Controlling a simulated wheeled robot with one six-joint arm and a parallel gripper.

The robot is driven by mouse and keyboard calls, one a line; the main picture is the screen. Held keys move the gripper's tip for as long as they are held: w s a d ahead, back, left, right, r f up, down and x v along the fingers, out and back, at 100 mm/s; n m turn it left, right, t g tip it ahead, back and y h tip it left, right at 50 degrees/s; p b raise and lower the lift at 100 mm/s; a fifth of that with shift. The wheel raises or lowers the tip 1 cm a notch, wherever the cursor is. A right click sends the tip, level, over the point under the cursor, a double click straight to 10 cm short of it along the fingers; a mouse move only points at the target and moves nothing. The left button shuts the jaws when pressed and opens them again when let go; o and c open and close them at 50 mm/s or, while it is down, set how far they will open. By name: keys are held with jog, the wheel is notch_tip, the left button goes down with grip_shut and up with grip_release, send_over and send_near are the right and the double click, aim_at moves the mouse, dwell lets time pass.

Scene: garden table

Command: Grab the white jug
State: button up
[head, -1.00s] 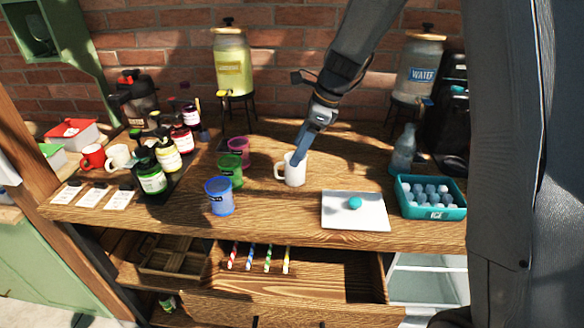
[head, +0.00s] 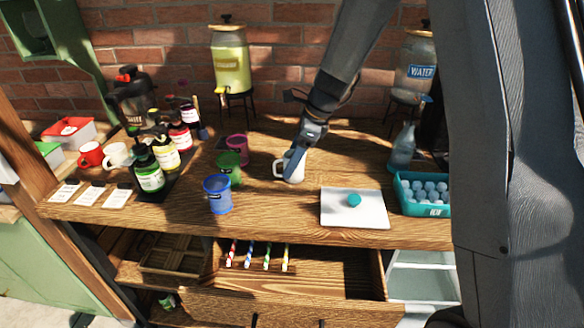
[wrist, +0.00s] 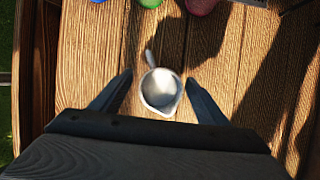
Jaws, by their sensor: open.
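The white jug (head: 281,168) stands upright on the wooden table (head: 270,220), with its handle to the left in the head view. In the wrist view the jug (wrist: 160,88) is seen from above, its round opening between the fingers and its handle toward the top of the picture. My gripper (wrist: 155,95) is open, with one finger on each side of the jug and a visible gap to each.
Blue (head: 218,194), green (head: 229,168) and pink (head: 237,149) cups stand left of the jug. A white board (head: 340,212) with a teal ball (head: 354,200) and a teal tray (head: 402,204) are to the right. An open drawer (head: 330,272) is below.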

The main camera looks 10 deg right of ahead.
jog(key=shift+p+x, duration=0.55)
jog(key=shift+x, duration=1.3)
jog(key=shift+a, duration=0.1)
jog(key=shift+w, duration=0.1)
jog(key=c, duration=1.3)
jog(key=shift+c, duration=0.2)
jog(key=shift+r, duration=0.2)
